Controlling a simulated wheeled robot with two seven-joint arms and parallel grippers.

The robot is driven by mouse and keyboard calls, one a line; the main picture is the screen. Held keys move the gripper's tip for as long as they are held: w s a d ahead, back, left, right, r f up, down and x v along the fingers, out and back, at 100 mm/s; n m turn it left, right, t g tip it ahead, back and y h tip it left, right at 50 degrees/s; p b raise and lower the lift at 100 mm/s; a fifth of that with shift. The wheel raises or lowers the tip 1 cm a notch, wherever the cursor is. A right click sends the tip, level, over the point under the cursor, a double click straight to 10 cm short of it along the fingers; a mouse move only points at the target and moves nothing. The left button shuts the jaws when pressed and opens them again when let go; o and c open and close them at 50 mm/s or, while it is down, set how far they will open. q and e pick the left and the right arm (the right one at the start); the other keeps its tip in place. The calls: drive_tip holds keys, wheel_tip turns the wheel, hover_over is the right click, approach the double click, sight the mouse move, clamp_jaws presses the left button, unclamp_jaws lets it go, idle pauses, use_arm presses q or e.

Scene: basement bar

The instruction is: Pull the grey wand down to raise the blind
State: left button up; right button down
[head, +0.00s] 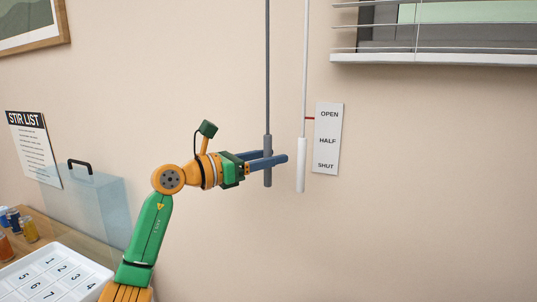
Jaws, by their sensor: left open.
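The grey wand (267,145) hangs down on a thin grey rod in front of the wall. My left gripper (280,159) reaches in from the left at the wand's thick lower handle, with its fingers open on either side of it or overlapping it in the picture. Whether they touch it I cannot tell. A white wand (301,165) hangs just to the right. The blind (430,58) shows at the top right, with its bottom rail and some slats in view. My right gripper is not in view.
A label plate (327,138) reading OPEN, HALF, SHUT is on the wall, with a red pointer (310,118) at the OPEN level. A clear box (85,205), a numbered white tray (55,275) and small cans stand at lower left. The wall at lower right is clear.

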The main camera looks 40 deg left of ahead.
use_arm(q)
clamp_jaws()
idle(1.3)
